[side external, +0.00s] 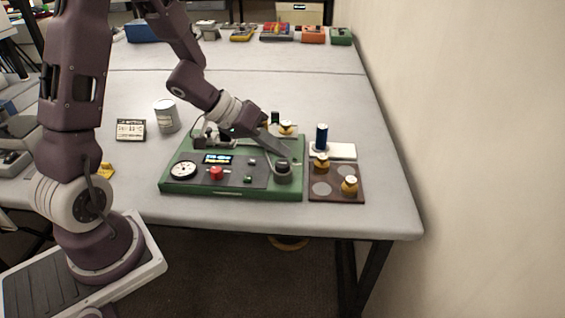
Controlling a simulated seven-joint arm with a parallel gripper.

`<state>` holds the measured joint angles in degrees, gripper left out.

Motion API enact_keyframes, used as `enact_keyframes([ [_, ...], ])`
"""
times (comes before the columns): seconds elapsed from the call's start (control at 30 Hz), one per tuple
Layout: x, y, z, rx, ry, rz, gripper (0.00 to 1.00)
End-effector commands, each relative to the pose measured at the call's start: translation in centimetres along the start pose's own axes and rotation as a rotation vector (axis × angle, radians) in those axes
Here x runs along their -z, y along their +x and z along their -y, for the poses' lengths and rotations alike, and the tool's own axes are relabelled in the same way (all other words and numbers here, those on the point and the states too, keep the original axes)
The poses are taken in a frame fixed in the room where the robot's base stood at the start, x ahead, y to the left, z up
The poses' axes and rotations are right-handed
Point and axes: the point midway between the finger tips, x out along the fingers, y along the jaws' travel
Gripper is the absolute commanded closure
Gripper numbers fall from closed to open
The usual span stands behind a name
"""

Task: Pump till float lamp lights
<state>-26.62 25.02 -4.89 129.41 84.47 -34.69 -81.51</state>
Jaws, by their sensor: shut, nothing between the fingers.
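A green device box (215,192) with a dark top panel stands on the table. On it are a white round dial (183,170), a small lit display (217,159), a red button (216,173), and small green parts (248,180). A dark round knob or plunger (283,171) is at its right end. My gripper (287,153) is shut and empty, its tips just above or behind this knob; I cannot tell whether they touch. I cannot tell which part is the float lamp or whether it is lit. My arm hides part of the box's back.
Right of the box, a brown board (325,193) holds brass-coloured knobbed pieces (350,185). Behind it a blue cylinder (321,137) stands on a white block (343,151). A can (166,116) and small sign (131,129) are at left.

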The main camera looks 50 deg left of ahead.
Motion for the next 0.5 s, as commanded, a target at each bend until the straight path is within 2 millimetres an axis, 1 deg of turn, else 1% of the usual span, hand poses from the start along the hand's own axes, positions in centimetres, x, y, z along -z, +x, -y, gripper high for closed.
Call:
enact_keyframes([
  [0.23, -0.43, 0.55, 0.44, 0.000, -0.001, 0.001, 1.00],
  [0.5, -0.43, 0.57, 0.44, 0.000, 0.000, 0.000, 1.00],
])
